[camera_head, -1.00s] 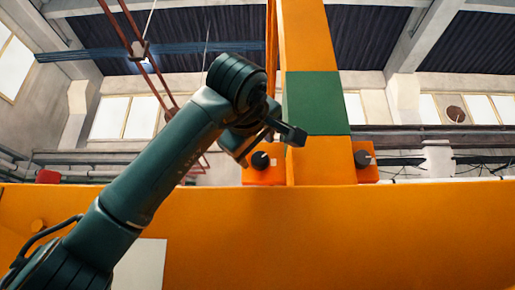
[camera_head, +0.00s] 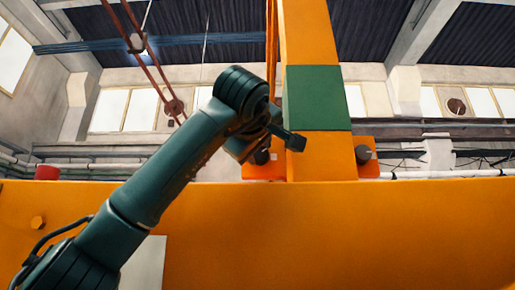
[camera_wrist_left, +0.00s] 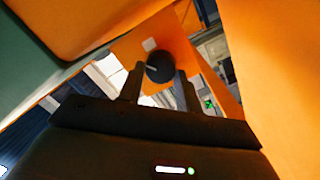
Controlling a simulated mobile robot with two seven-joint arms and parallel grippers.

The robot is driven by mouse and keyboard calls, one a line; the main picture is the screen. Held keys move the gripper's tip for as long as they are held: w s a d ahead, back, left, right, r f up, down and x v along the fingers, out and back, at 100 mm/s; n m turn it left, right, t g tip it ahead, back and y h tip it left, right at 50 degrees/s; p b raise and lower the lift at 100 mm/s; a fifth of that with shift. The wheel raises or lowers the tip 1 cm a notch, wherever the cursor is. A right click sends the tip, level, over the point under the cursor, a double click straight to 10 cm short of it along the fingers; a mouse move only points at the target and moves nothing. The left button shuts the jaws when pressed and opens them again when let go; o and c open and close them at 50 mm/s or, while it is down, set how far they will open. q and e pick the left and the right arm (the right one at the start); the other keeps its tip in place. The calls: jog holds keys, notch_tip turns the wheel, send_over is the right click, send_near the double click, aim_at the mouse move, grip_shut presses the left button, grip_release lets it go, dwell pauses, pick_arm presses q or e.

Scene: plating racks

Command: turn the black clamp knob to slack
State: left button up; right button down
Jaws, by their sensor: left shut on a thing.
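The black clamp knob (camera_head: 262,157) sits on an orange block (camera_head: 262,173) left of the orange upright, partly hidden by my left gripper (camera_head: 268,151). In the left wrist view the knob (camera_wrist_left: 160,67) is round, with a pale pointer line towards its left side. It lies between the two fingers of my left gripper (camera_wrist_left: 160,83), which is shut on it. My right gripper is not in view.
A second black knob (camera_head: 363,154) is on another orange block right of the upright (camera_head: 318,155), which carries a green band (camera_head: 318,97). A wide orange beam (camera_head: 330,235) crosses below. Red slanted rods (camera_head: 150,62) hang at upper left.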

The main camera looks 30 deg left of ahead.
pick_arm(q)
jog(key=shift+c, duration=1.2)
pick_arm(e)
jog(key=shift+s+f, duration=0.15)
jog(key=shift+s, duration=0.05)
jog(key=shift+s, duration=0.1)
pick_arm(q)
jog(key=shift+n, duration=0.4)
jog(key=n, duration=0.3)
jog(key=shift+f+n+y+b, duration=0.2)
jog(key=shift+n+y+b, duration=0.1)
jog(key=shift+b, duration=0.1)
jog(key=n, duration=0.3)
jog(key=shift+n+b, duration=0.4)
jog(key=shift+f+n, duration=0.1)
jog(key=shift+n, duration=1.2)
jog(key=shift+y+b, duration=0.3)
jog(key=shift+y, duration=0.1)
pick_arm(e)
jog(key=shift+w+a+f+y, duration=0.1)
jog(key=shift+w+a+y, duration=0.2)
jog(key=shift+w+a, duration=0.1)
pick_arm(q)
jog(key=shift+n, duration=0.4)
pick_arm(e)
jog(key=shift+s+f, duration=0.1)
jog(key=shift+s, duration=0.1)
